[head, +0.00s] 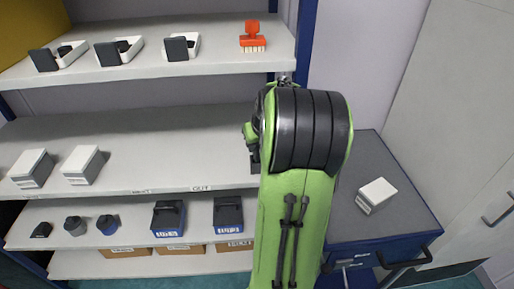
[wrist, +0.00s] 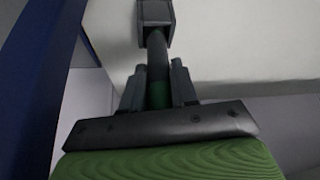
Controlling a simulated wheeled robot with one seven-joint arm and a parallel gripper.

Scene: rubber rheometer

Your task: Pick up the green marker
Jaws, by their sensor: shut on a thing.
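In the wrist view my gripper (wrist: 157,72) is shut with its two dark fingers on either side of an upright-looking rod. A green part of this rod, the green marker (wrist: 160,95), shows between the fingers. Its dark part (wrist: 156,52) stretches beyond the fingertips to a dark grey block (wrist: 155,14). I cannot tell whether the marker touches or sits in that block. In the head view my own green arm hides most of the gripper and the marker.
Shelves (head: 150,128) with white boxes (head: 83,165), dark devices (head: 168,219) and an orange stamp-like item (head: 252,38) stand to the left. A blue upright post (head: 304,40) is close to my arm. A blue cart (head: 385,180) bears a white box (head: 377,195).

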